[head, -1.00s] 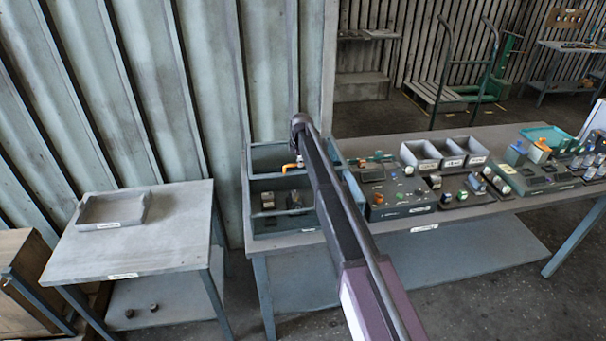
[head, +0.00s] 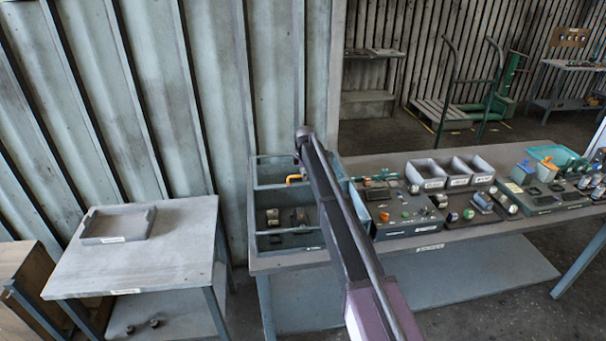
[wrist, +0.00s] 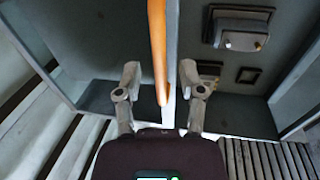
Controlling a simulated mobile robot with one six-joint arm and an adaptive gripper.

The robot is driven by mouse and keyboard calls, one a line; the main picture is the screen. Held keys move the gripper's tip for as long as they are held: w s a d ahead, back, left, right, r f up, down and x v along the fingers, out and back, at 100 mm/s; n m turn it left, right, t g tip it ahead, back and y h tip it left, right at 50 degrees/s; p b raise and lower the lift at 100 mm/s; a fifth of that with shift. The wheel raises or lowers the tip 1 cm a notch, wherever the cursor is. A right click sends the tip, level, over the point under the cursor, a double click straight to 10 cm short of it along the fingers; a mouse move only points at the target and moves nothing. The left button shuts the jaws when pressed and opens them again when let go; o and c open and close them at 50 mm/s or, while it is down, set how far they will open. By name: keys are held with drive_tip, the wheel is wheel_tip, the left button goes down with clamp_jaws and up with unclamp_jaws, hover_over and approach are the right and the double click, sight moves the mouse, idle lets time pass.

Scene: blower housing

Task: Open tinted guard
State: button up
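A grey open-topped housing (head: 283,248) with a cross divider stands on the left end of the long bench. An orange handle (head: 293,178) sits at its divider, partly behind my arm. In the wrist view an orange bar (wrist: 157,50) runs along a pale wall edge. My gripper (wrist: 160,75) is open, with one finger on each side of the bar and edge; I cannot tell whether either finger touches. The gripper is hidden in the head view. I cannot clearly identify a tinted guard; a translucent teal piece (head: 553,154) lies at the bench's far right.
Control boxes with knobs (head: 402,216) and grey bins (head: 425,173) fill the bench (head: 460,240) right of the housing. A side table (head: 165,250) with a shallow tray (head: 118,225) stands at left. A corrugated wall (head: 215,100) rises close behind the housing.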

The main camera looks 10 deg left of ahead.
drive_tip(key=s+d, duration=0.3)
drive_tip(key=s, duration=0.8)
drive_tip(key=s+d, duration=0.3)
drive_tip(key=s, duration=0.8)
drive_tip(key=s+d+r+p, duration=0.1)
drive_tip(key=s+r+p, duration=0.1)
drive_tip(key=r+p, duration=0.4)
drive_tip(key=s+d+r+m+p, duration=0.1)
drive_tip(key=s+r+p, duration=0.1)
drive_tip(key=r+p, duration=0.4)
drive_tip(key=shift+d+r, duration=0.2)
drive_tip(key=shift+d, duration=0.15)
idle(0.5)
idle(0.5)
drive_tip(key=s+d+f+m+g+b, duration=0.1)
drive_tip(key=s+d+f+m+b, duration=0.7)
drive_tip(key=s+d+m, duration=0.2)
drive_tip(key=s+d+f+m+g+b, duration=0.1)
drive_tip(key=s+d+f+m+b, duration=0.6)
drive_tip(key=s+d+m, duration=0.3)
drive_tip(key=shift+s+d+f+h+b, duration=0.35)
drive_tip(key=shift+s+f, duration=0.4)
drive_tip(key=shift+s, duration=0.35)
